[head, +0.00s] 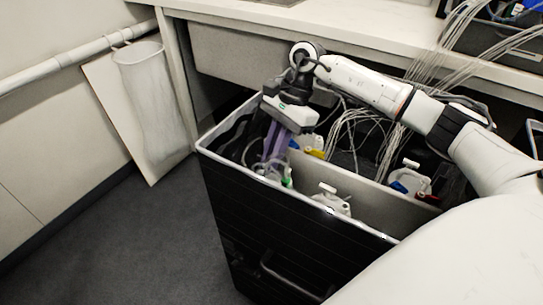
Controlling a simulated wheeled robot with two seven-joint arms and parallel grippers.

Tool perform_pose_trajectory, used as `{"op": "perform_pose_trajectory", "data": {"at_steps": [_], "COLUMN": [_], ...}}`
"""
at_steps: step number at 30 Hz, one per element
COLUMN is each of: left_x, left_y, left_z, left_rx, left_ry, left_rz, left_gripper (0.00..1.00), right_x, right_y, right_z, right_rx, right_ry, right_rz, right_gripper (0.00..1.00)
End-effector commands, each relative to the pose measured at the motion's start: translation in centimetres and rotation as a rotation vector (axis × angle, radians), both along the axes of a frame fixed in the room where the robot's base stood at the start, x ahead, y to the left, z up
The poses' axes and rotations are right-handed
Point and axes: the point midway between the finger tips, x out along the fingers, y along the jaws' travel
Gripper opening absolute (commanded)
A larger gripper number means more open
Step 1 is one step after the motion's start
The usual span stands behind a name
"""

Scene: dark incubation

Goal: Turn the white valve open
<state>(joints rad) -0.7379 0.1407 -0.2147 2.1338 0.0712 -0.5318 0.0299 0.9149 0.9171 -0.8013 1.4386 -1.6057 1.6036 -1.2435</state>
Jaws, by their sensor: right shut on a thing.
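My right gripper (272,158) reaches down into the open dark bin (250,215) from above, with its purple fingers pointing downward. It is shut on what looks like the white valve (267,175), low at the bin's left end. The fingers and the bin wall hide most of that valve, so its turn position cannot be read. A green part (288,177) shows just right of the fingertips. My left gripper is not in view.
Grey cables hang behind from the white counter (350,25). A clear sleeve (150,95) hangs from a wall rail at left. The floor at left is clear.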

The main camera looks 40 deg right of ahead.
Motion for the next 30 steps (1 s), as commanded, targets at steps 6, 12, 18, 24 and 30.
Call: {"op": "perform_pose_trajectory", "data": {"at_steps": [6, 12, 18, 24, 30], "left_x": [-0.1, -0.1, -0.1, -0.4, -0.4], "left_y": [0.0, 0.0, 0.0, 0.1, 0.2], "left_z": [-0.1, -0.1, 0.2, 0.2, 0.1], "left_rx": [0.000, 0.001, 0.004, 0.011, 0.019], "left_ry": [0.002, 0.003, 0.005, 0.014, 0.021], "left_rz": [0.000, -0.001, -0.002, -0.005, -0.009], "left_gripper": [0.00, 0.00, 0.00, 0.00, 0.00], "right_x": [0.1, 0.0, 0.1, 0.2, 0.3], "right_y": [-0.1, -0.1, -0.8, -2.4, -3.6], "right_z": [0.1, 0.1, 2.1, 5.9, 8.7], "right_rx": [-0.001, -0.001, 0.000, 0.000, -0.001], "right_ry": [-0.002, -0.002, -0.004, -0.005, -0.004], "right_rz": [-0.002, -0.002, -0.004, -0.004, -0.004], "right_gripper": [0.19, 0.19, 0.19, 0.19, 0.19]}}
